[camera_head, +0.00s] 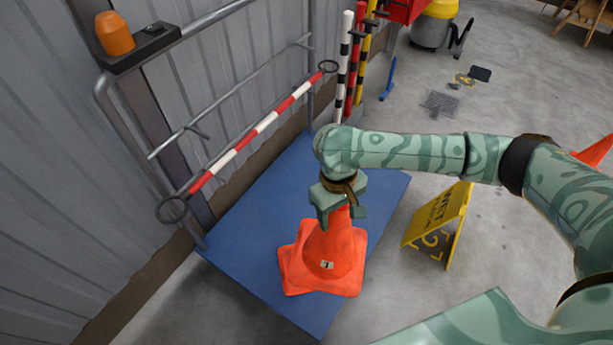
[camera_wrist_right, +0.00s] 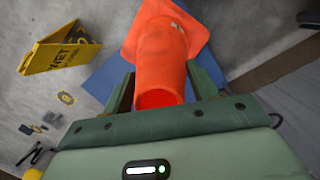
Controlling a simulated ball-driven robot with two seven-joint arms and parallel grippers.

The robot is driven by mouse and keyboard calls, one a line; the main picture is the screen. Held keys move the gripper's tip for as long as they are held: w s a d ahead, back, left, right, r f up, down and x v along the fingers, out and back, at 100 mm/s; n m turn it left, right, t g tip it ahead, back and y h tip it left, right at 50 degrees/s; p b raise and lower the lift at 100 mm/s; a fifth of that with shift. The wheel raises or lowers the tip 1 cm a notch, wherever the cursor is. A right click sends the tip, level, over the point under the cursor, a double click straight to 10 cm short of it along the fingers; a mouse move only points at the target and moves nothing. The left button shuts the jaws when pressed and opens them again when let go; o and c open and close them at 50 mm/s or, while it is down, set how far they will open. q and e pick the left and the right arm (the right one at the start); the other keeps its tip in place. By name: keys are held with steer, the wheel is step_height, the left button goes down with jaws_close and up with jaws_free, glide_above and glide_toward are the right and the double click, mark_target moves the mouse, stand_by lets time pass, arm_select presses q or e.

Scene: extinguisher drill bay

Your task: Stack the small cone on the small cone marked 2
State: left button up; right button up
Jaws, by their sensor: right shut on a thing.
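An orange small cone (camera_head: 322,255) with a square base and a small pale tag shows over the blue platform. The tag seems to read 1, but it is too small to be sure. My right gripper (camera_head: 340,205) comes down from above and is shut on the cone's narrow top. In the right wrist view the cone (camera_wrist_right: 160,60) lies between the two fingers, its open tip facing the camera. I cannot tell whether its base touches the platform. Another orange cone (camera_head: 596,150) shows in part at the right edge, behind my arm; no mark on it is visible. My left gripper is not in view.
The blue platform (camera_head: 270,195) has a grey rail and a red-white bar (camera_head: 265,123) along its wall side. A yellow wet-floor sign (camera_head: 437,222) stands just right of it. Striped posts (camera_head: 357,60) stand at the back. Grey floor beyond the sign is mostly clear.

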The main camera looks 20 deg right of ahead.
steer(key=w+a+f+n, duration=0.1)
steer(key=w+a+n, duration=0.3)
steer(key=w, duration=0.7)
steer(key=b, duration=1.3)
glide_above(305, 224)
steer(key=shift+n+h, duration=0.3)
steer(key=shift+n, duration=0.1)
step_height(305, 224, down, 14)
steer(key=shift+d+r, duration=0.1)
steer(key=shift+r, duration=0.05)
step_height(305, 224, down, 3)
steer(key=b, duration=0.3)
steer(key=shift+f+b, duration=0.2)
steer(key=shift+b, duration=0.15)
steer(key=shift+f+b, duration=0.45)
steer(key=shift+b, duration=0.1)
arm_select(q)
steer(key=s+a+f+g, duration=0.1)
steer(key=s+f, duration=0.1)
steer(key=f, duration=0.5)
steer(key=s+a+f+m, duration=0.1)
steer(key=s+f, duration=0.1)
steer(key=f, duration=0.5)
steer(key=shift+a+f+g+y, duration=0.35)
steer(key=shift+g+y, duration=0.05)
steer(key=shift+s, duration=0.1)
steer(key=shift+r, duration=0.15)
